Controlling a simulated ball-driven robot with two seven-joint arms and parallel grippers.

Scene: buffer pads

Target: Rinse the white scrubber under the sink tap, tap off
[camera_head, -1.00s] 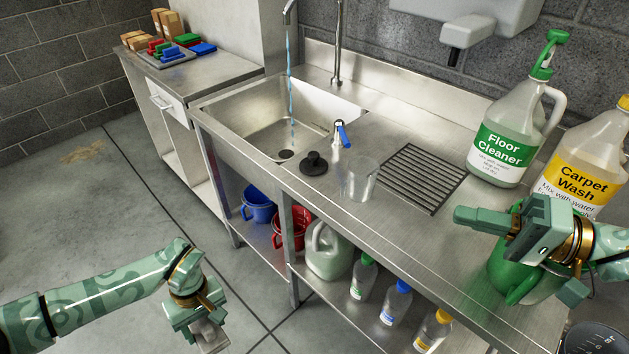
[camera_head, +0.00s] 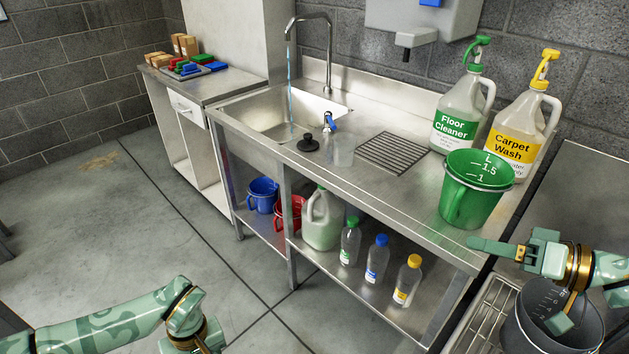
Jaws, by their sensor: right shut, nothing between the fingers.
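The sink tap (camera_head: 311,16) arches over the steel sink (camera_head: 262,116), and a thin blue stream of water (camera_head: 289,66) runs from it into the basin. A small lever with a blue handle (camera_head: 331,121) stands at the sink's right side. I cannot make out a white scrubber. My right gripper (camera_head: 476,243) is shut and empty, below and in front of the green jug. My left gripper (camera_head: 190,340) is at the bottom edge, left of the counter over the floor; its fingers are cut off by the frame.
A green jug (camera_head: 470,195), the floor cleaner bottle (camera_head: 457,125) and the carpet wash bottle (camera_head: 515,140) stand on the right of the counter. A black plug (camera_head: 308,144), clear cup (camera_head: 341,150) and drain grate (camera_head: 396,153) lie nearer the sink. Coloured pads (camera_head: 185,67) lie at back left.

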